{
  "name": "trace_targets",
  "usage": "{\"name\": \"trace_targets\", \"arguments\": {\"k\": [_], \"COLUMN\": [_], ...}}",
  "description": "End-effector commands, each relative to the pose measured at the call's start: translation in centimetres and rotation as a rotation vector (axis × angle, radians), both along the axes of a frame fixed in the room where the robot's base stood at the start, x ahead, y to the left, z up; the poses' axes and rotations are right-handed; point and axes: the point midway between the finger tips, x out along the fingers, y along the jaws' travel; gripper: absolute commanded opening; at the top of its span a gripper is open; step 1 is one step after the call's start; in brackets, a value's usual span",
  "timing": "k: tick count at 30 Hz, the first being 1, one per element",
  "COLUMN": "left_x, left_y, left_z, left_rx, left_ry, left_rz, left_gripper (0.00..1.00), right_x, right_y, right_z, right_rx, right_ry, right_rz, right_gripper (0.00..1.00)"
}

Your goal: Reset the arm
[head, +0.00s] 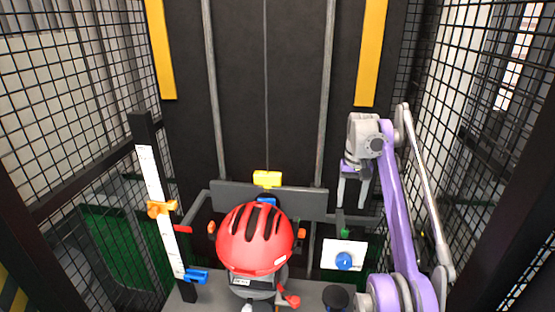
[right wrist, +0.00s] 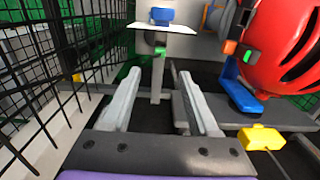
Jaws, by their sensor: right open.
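My right arm, purple and grey, rises on the right side of the head view. Its gripper (head: 354,200) points down beside the tower frame, open, with nothing between the fingers. In the right wrist view the two grey fingers of this gripper (right wrist: 160,90) are spread apart. Beyond them is a white plate (head: 330,256) with a blue knob (head: 344,261); the plate also shows in the right wrist view (right wrist: 175,29). A red helmet (head: 245,240) sits left of the gripper, apart from it. My left gripper is not in view.
A yellow block (head: 267,179) is on the cable above the grey crossbar (head: 230,196). A white scale (head: 151,180) with an orange slider (head: 160,209) and a blue clip (head: 196,276) stands left. Black mesh (head: 465,130) closes the right side. Space above the helmet is clear.

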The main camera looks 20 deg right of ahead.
Motion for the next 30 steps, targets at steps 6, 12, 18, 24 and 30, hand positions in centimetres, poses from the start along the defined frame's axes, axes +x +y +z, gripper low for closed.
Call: {"name": "trace_targets", "arguments": {"k": [6, 12, 18, 24, 30], "left_x": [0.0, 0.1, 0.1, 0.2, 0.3], "left_y": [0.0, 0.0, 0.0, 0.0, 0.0], "left_z": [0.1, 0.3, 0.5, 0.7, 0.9], "left_rx": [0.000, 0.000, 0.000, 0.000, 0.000], "left_ry": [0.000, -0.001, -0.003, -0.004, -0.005], "left_rz": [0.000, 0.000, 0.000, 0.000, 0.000], "left_gripper": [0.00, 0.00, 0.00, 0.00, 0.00], "right_x": [0.1, -0.3, -2.4, -6.3, -11.5], "right_y": [0.9, 4.9, 9.9, 14.6, 18.9], "right_z": [0.4, 1.5, 1.6, 0.1, -2.9], "right_rx": [-0.005, -0.028, -0.054, -0.075, -0.093], "right_ry": [-0.011, -0.060, -0.126, -0.194, -0.263], "right_rz": [0.015, 0.078, 0.155, 0.230, 0.304], "right_gripper": [0.61, 0.61, 0.61, 0.61, 0.61]}}
